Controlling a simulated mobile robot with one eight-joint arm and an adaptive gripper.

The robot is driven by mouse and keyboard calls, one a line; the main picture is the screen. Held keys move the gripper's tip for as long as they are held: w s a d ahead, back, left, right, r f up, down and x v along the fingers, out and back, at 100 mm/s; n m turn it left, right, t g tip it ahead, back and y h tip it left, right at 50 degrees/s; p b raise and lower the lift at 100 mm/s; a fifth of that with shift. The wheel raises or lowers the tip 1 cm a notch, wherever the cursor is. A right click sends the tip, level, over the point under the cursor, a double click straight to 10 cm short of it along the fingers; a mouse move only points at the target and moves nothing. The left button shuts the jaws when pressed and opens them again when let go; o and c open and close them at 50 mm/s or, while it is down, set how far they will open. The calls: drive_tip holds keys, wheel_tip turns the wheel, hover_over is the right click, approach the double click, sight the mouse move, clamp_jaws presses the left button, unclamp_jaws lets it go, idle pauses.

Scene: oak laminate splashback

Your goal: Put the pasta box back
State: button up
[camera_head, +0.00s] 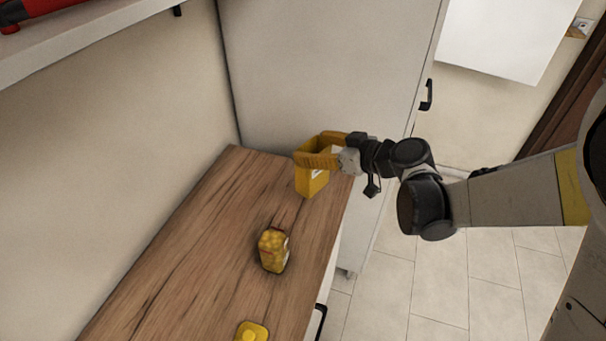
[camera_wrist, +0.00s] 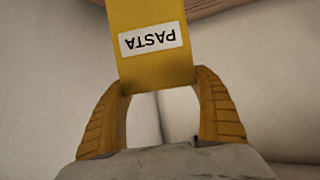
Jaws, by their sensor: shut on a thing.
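The pasta box (camera_head: 311,182) is yellow with a white label. It is near the far end of the wooden counter, close to the tall white cabinet. My gripper (camera_head: 318,148) is shut on the box near its top, with one finger on each side. I cannot tell whether the box's base touches the counter. In the wrist view, the box (camera_wrist: 152,66) shows its label reading PASTA upside down, between the two yellow fingers of my gripper (camera_wrist: 158,92).
The wooden counter (camera_head: 215,235) holds a yellow patterned package (camera_head: 273,250) in the middle and a yellow item (camera_head: 251,331) at the near edge. A tall white cabinet (camera_head: 330,70) stands behind the counter's far end. A shelf (camera_head: 75,38) overhangs at upper left. The counter's left side is clear.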

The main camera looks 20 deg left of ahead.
drive_tip(key=shift+s+a+f+b, duration=0.2)
drive_tip(key=shift+a+f+b, duration=0.25)
drive_tip(key=shift+f, duration=0.5)
drive_tip(key=shift+s+a+f+b, duration=0.15)
drive_tip(key=shift+a+f+b, duration=0.25)
drive_tip(key=shift+f, duration=0.5)
drive_tip(key=shift+s+a+f+b, duration=0.2)
drive_tip(key=shift+a+f+b, duration=0.2)
drive_tip(key=shift+f, duration=0.55)
drive_tip(key=shift+f+b, duration=0.25)
drive_tip(key=shift+b, duration=0.05)
drive_tip(key=o, duration=1.4)
drive_tip(key=shift+r, duration=0.1)
drive_tip(key=shift+o, duration=0.2)
drive_tip(key=shift+r, duration=0.1)
